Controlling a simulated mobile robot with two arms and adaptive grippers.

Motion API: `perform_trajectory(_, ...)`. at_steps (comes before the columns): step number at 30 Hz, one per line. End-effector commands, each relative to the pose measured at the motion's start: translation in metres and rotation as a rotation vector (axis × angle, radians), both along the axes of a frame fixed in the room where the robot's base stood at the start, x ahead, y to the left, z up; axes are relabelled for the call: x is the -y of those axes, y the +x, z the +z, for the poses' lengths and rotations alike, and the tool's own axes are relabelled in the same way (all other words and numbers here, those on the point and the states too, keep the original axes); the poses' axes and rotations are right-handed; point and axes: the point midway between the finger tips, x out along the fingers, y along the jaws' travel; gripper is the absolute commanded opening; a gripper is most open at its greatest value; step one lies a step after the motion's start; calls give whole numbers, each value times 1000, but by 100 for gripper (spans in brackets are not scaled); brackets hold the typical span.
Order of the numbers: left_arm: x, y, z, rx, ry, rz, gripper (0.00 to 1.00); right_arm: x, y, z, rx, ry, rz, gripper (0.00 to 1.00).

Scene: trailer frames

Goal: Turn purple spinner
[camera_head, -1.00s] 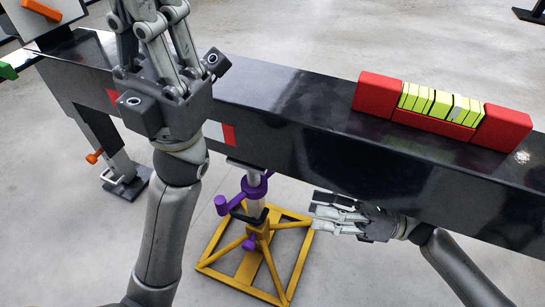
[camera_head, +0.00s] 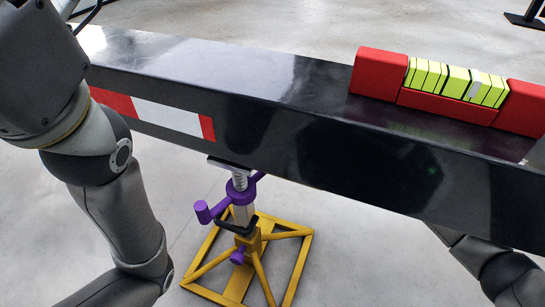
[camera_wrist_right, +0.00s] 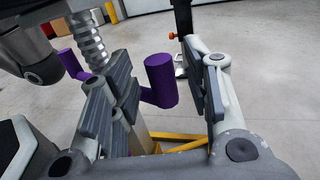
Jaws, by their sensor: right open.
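The purple spinner (camera_head: 240,190) sits on the threaded post of a yellow stand (camera_head: 292,272) under the black beam. Its round handle (camera_head: 202,212) sticks out to the left. In the right wrist view the purple handle (camera_wrist_right: 161,82) appears between the fingers of my right gripper (camera_wrist_right: 155,56), which is open. I see no clear contact, and the depth is hard to judge. In the head view that gripper is hidden behind the beam; only my right arm (camera_head: 490,265) shows. My left arm (camera_head: 110,200) is at the left, with its fingers out of frame.
The black beam (camera_head: 300,130) crosses the view above the stand. A red holder (camera_head: 378,74) with yellow blocks (camera_head: 455,82) stands on top of it at the right. The floor around the stand is clear.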

Motion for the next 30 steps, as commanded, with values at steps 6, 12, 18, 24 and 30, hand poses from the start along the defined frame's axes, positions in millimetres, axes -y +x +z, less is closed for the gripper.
perform_trajectory(6, 0, 0, -7, 0, 1, 0, 0, -18, 3, -1, 1, 0, -1, 44)
perform_trajectory(12, 0, 0, -7, 0, 1, 0, 0, -20, 3, 0, -1, -1, -1, 44)
perform_trajectory(18, 0, -1, -7, 1, 1, 0, 0, -19, 3, 0, -1, 0, -1, 30)
perform_trajectory(24, 0, -1, -7, 1, 1, 0, 0, -19, 3, 0, -1, 0, -1, 4)
perform_trajectory(30, 0, -1, -7, 2, 2, 0, 0, -19, 3, 0, -1, 0, -1, 0)
